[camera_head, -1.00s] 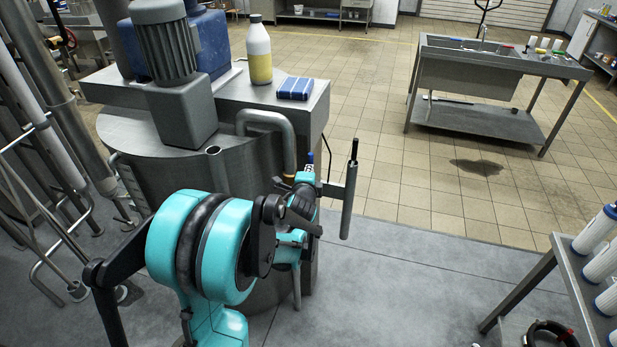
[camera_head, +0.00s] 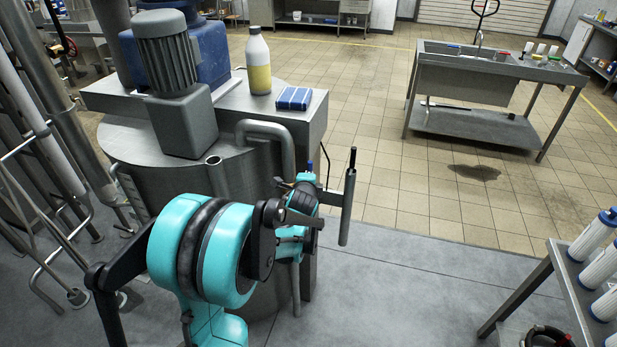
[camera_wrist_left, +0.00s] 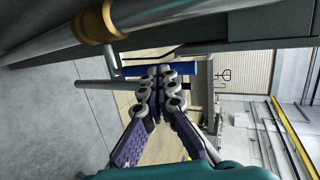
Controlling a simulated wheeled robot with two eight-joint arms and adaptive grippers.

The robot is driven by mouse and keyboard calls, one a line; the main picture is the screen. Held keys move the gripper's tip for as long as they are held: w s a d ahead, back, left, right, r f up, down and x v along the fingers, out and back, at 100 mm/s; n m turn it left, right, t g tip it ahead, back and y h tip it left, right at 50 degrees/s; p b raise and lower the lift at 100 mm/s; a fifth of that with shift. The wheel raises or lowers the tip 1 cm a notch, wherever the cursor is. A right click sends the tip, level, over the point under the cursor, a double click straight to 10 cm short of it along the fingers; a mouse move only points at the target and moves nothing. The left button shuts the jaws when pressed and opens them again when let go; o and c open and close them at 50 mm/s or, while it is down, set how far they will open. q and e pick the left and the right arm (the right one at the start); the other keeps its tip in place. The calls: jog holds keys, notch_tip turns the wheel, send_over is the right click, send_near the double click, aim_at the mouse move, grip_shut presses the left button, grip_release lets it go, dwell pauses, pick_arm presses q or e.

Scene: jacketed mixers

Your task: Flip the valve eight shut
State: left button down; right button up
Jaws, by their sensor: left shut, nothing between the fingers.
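A blue valve handle (camera_wrist_left: 188,68) lies across the left wrist view, just beyond my fingertips. In the head view, only a small blue tip (camera_head: 310,165) shows above my left wrist, at the right side of the steel mixer (camera_head: 228,185). My left gripper (camera_wrist_left: 160,72) is shut and empty. Its fingertips overlap the blue handle in the wrist view; I cannot tell whether they touch it. In the head view my wrist hides the fingers and most of the valve. My right gripper is not in view.
A steel pipe with a brass-coloured fitting (camera_wrist_left: 96,22) runs close beside the fingers. An upright metal bar (camera_head: 348,205) stands right of my wrist. A filter rack (camera_head: 562,280) stands at right; the floor between is clear.

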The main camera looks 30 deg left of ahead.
pick_arm(q)
jog(key=w+g+p, duration=0.1)
jog(key=w+r+g+h+p, duration=0.1)
jog(key=g+p, duration=0.1)
jog(key=w+g+p, duration=0.1)
jog(key=p, duration=0.1)
jog(key=shift+w+a+r+m, duration=0.15)
jog(key=shift+w+a+m, duration=0.15)
jog(key=shift+a, duration=0.1)
jog(key=shift+w+a+f+g+h+p, duration=0.2)
jog(key=shift+w+f+g+h+p, duration=0.15)
jog(key=shift+w+g, duration=0.5)
jog(key=shift+w+a+f+g+h+p, duration=0.2)
jog(key=shift+w+f+g+p, duration=0.3)
jog(key=shift+g, duration=0.45)
jog(key=shift+w, duration=0.15)
jog(key=shift+r, duration=0.15)
